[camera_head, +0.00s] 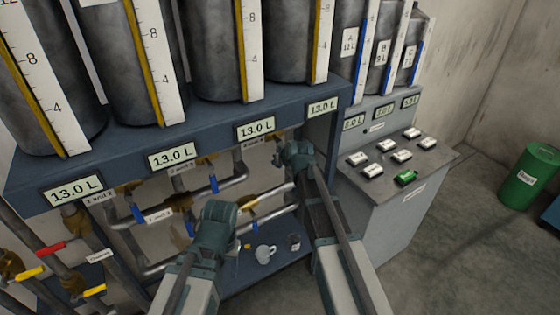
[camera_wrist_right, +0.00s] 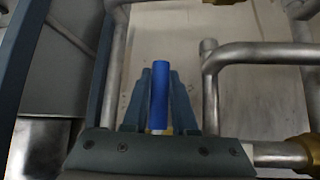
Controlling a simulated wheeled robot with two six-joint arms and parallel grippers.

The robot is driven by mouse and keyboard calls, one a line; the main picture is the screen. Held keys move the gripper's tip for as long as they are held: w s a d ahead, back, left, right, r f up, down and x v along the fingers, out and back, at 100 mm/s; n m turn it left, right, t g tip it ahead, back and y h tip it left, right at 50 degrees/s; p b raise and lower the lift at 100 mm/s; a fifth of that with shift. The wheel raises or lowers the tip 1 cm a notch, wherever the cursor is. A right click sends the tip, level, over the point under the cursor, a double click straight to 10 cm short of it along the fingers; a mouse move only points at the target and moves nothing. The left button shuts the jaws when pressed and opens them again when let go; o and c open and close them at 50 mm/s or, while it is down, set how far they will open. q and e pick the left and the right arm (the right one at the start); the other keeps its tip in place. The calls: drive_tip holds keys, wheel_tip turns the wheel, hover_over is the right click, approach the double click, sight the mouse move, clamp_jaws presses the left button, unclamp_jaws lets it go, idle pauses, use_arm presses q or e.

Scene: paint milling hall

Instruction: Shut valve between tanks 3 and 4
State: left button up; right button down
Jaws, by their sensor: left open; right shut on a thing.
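My right gripper (camera_head: 296,153) is at the pipes under the rightmost large tank (camera_head: 300,40), next to a small label (camera_head: 278,134) too small to read surely. In the right wrist view the right gripper (camera_wrist_right: 160,75) is shut on a blue valve handle (camera_wrist_right: 159,95), which lies lengthwise between the fingers. A bit of brass shows at the handle's base. In the head view my gripper hides this handle, and its angle to its pipe cannot be told. My left gripper (camera_head: 221,210) is open and empty, in front of the lower pipes; its fingers are mostly hidden.
Other blue handles (camera_head: 213,183) sit on nearby pipes (camera_head: 232,186). Red (camera_head: 50,248) and yellow (camera_head: 28,273) handles are at the left. A mug (camera_head: 265,254) stands on the lower shelf. A button console (camera_head: 385,165) and green barrel (camera_head: 531,177) are at the right.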

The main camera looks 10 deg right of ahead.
drive_tip(key=shift+s, duration=0.1)
drive_tip(key=c, duration=0.7)
unclamp_jaws()
drive_tip(key=shift+a, duration=0.1)
drive_tip(key=shift+s+r+p, duration=0.35)
drive_tip(key=shift+r+p, duration=0.1)
drive_tip(key=shift+p, duration=0.05)
drive_tip(key=p+v, duration=0.8)
drive_tip(key=v, duration=0.4)
drive_tip(key=shift+s+p, duration=0.3)
drive_tip(key=shift+p, duration=0.1)
drive_tip(key=shift+r, duration=0.15)
